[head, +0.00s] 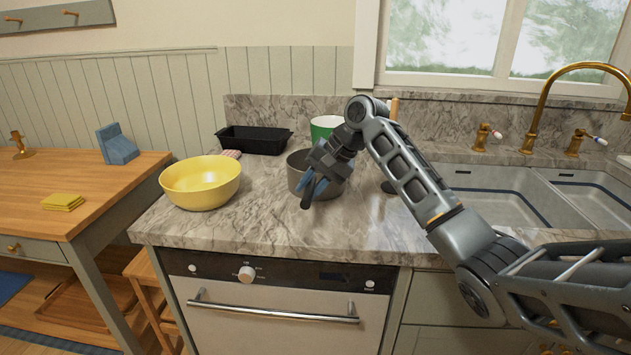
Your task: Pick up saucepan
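A grey metal saucepan (295,174) stands on the marble counter, right of the yellow bowl. My gripper (314,183) comes from the right and is at the front right of the saucepan, covering part of its rim and wall. A dark, narrow piece points toward the front below the gripper; I cannot tell whether it is the saucepan's handle or part of the gripper. I also cannot tell whether the fingers are open or shut, or touching the pan.
A yellow bowl (200,184) is left of the saucepan, with a black tray (254,140) behind. A green and white container (325,126) and an upright wooden rod (394,108) stand behind. The sink (490,190) is right. The counter's front strip is clear.

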